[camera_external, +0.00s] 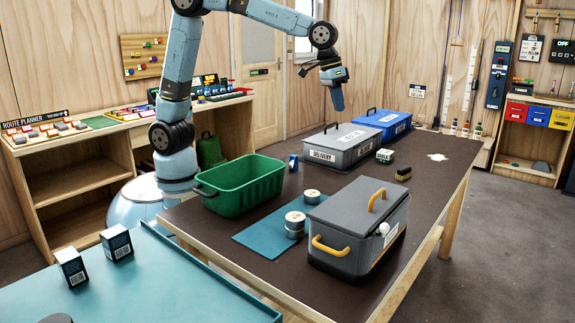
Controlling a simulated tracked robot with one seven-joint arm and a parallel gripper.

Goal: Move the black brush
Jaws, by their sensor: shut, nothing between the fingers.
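A small black block with a yellowish band (403,173), which looks like the black brush, lies on the dark table top right of centre, behind the large grey box. My gripper (338,104) hangs in the air above the back of the table, pointing down, up and to the left of the brush. It is shut and empty, well apart from the brush.
On the table (440,180) are a green basket (240,187), a grey lidded box (345,147), a blue lidded box (383,122) and a large grey box with yellow handles (357,228). Tins (296,222) stand on a blue mat (262,238).

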